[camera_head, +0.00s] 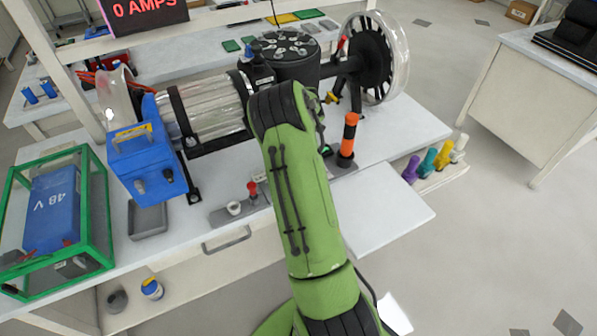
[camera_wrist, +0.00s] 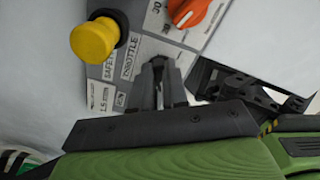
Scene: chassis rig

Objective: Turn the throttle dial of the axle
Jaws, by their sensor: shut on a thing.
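In the wrist view, my gripper (camera_wrist: 161,68) reaches down to a grey control panel (camera_wrist: 140,48). Its dark fingers are close together right beside the label THROTTLE, shut on the throttle dial, which they almost wholly hide. I cannot tell which way the dial points. An orange knob (camera_wrist: 188,10) with the number 30 by it is above and right of the fingertips, apart from them. A yellow round button (camera_wrist: 93,40) by the label SAFETY is at upper left.
In the head view, the axle rig (camera_head: 210,105) with a wheel (camera_head: 372,58) stands on the white table (camera_head: 400,125). An orange-and-black post (camera_head: 348,138) stands right of my arm. A green-framed case (camera_head: 100,215) is at left. Several coloured pegs (camera_head: 427,162) sit on a right-hand shelf.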

